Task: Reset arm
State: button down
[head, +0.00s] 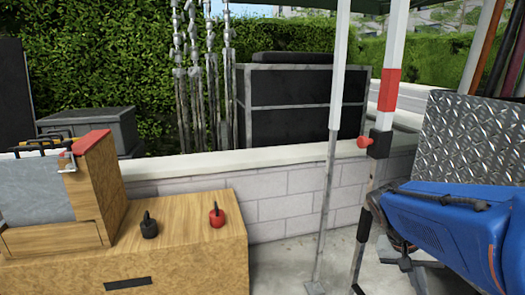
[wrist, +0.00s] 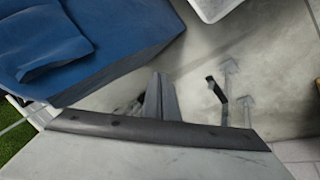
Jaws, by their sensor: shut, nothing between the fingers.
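My gripper (wrist: 160,90) shows in the wrist view as dark grey fingers standing up from a dark bar. It is shut, with nothing between the fingers. It is over grey concrete floor (wrist: 265,65), apart from the things around it. I cannot make out the gripper clearly in the head view. A large blue body (head: 440,222) with a dark strip on top fills the lower right there; I cannot tell what it is.
A wooden cabinet (head: 180,268) bears a red weight-like item (head: 216,215), a black one (head: 149,226) and a wooden box (head: 95,190). A low block wall (head: 280,200) and canopy poles (head: 330,150) stand behind. A blue fabric-like thing (wrist: 110,45) is upper left in the wrist view.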

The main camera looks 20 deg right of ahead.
jog(key=w+a+r+n+t+y, duration=0.1)
jog(key=a+n, duration=0.4)
jog(key=a, duration=0.5)
jog(key=w+a+r+n+t+y, duration=0.2)
jog(key=w+a+n+t, duration=0.3)
jog(key=a, duration=0.6)
jog(key=shift+w+t+y, duration=0.2)
jog(key=shift+t+y, duration=0.3)
jog(key=shift+y, duration=0.4)
